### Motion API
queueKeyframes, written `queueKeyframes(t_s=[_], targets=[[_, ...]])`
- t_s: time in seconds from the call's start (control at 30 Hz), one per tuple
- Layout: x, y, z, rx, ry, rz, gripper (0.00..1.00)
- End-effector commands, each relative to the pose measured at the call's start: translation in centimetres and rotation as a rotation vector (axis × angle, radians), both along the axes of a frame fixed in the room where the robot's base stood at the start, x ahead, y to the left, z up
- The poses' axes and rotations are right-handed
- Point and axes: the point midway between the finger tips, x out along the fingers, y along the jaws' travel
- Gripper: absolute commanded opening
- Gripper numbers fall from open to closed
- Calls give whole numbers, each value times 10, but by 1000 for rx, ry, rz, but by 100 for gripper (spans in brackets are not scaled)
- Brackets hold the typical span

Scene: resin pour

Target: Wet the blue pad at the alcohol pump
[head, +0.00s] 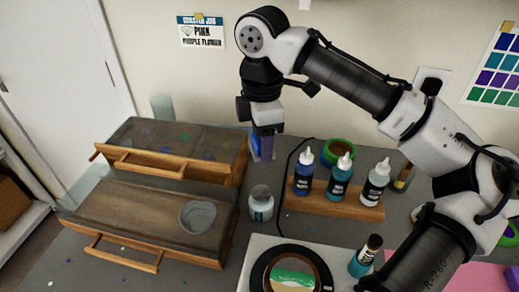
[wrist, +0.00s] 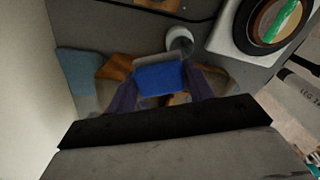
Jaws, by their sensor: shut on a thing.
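My gripper (head: 264,146) hangs upright above the table, behind the small bottle. It is shut on the blue pad (wrist: 160,78), which sits between the two purple fingers in the wrist view. In the head view the pad mostly hides behind the fingers. The small pale bottle with a grey top (head: 261,204), which looks like the alcohol pump, stands on the table to the right of the wooden trays. Its top also shows in the wrist view (wrist: 180,40), apart from the pad.
A wooden rack (head: 335,203) with three dropper bottles stands right of the pump. Two wooden trays (head: 140,215) with handles lie left, with a grey cup (head: 198,216) on the nearer one. A round piece on a white stand (head: 252,246) is in front.

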Motion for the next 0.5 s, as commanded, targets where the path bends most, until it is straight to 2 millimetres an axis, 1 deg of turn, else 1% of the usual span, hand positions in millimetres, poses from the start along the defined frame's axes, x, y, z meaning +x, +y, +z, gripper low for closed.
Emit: queueKeyframes(t_s=[0.03,0.1,0.2,0.37,0.5], targets=[[-11,-1,-1,-2,3,83,34],[-23,-1,-6,-1,6,189,34],[-35,0,-10,-1,11,290,34],[-40,0,-20,-1,13,341,34],[-39,1,-33,-2,12,338,34]])
